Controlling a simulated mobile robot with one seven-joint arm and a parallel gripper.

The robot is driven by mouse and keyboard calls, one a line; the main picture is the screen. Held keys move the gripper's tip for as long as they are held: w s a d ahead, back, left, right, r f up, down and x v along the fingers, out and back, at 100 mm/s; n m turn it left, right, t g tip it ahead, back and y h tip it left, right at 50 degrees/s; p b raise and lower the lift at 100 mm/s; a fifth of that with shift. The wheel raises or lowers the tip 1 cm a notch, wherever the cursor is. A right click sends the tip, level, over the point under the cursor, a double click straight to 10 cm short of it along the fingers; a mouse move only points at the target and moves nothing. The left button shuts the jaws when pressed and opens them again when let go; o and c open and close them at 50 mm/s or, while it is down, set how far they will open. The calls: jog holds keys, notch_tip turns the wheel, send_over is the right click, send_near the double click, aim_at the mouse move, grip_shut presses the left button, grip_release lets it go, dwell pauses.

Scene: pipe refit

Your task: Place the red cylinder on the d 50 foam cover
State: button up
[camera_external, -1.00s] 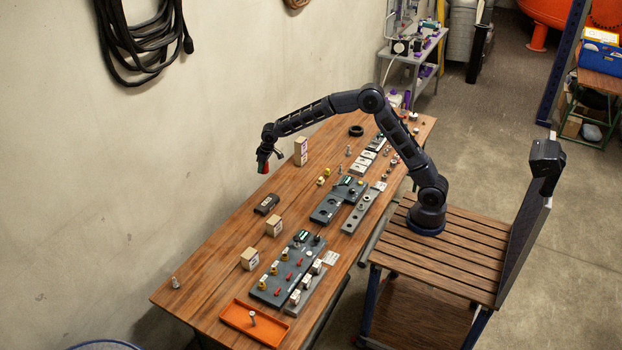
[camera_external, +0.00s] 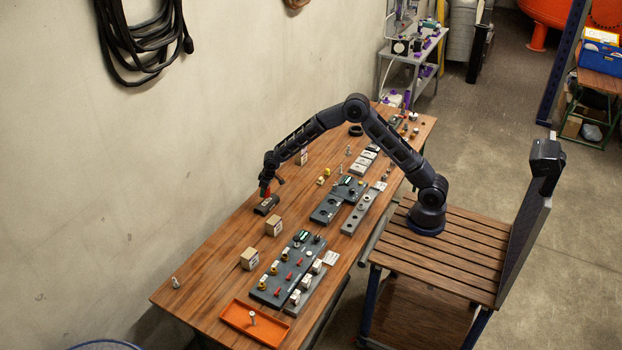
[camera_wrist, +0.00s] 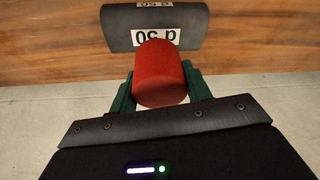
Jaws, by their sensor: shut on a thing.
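The red cylinder (camera_wrist: 160,74) is held between the green fingers of my gripper (camera_wrist: 158,90) in the wrist view. The dark grey d 50 foam cover (camera_wrist: 120,22) lies on the wooden table just beyond it, and the cylinder hides part of its label. In the external view my gripper (camera_external: 268,189) is just above the d 50 foam cover (camera_external: 266,206), pointing down, with the red cylinder (camera_external: 267,194) showing small at its tip. I cannot tell whether the cylinder touches the cover.
Cardboard boxes stand on the wooden table (camera_external: 205,283) near the cover, one (camera_external: 274,226) in front and another (camera_external: 301,157) behind. A grey fixture board (camera_external: 288,268) and an orange tray (camera_external: 232,318) lie toward the front. Bare table surrounds the cover's left side.

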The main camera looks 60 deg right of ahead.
aim_at(265, 195)
jog(key=shift+f, duration=2.15)
jog(key=o, duration=1.4)
jog(key=shift+f, duration=0.1)
